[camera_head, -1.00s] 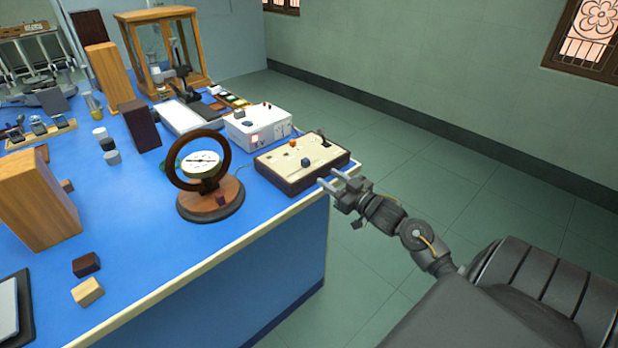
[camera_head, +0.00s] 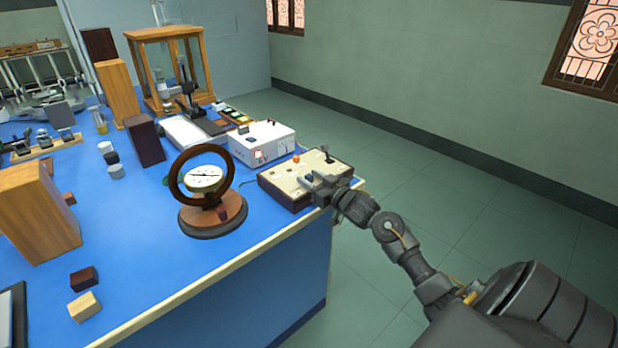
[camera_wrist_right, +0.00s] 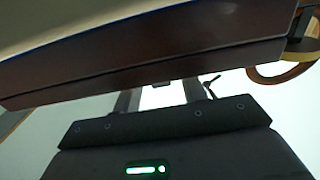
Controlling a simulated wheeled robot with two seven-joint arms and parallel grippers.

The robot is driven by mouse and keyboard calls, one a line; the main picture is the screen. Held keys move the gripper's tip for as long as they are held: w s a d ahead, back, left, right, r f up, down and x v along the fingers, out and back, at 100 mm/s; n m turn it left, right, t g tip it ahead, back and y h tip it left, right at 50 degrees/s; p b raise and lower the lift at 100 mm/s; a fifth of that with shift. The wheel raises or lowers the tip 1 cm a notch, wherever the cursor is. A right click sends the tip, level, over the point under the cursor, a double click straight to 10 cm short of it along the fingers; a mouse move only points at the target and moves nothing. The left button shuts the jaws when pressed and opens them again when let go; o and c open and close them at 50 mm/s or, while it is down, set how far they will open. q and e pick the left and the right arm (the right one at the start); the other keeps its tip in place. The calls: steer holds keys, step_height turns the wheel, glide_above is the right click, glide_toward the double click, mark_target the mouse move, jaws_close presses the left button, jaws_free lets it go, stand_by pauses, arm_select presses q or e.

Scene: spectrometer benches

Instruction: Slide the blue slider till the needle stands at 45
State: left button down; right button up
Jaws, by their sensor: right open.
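A wooden control box (camera_head: 276,180) with a cream top stands near the table's right edge. In the earlier head view a blue knob sits on its top; now my right gripper (camera_head: 309,182) covers that area and the knob cannot be clearly made out. The gripper is open, with its fingers over the near part of the box. The right wrist view shows the two fingers (camera_wrist_right: 160,97) apart below the box's dark side (camera_wrist_right: 150,60).
The ring instrument's base (camera_head: 212,218) stands left of the box. A white meter box (camera_head: 258,146) is just behind it. An orange knob (camera_head: 296,158) and a black lever (camera_head: 326,152) rise from the control box. Wooden blocks (camera_head: 84,306) lie at the front left.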

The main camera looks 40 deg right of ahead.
steer(key=shift+w+a, duration=0.1)
steer(key=shift+w, duration=0.45)
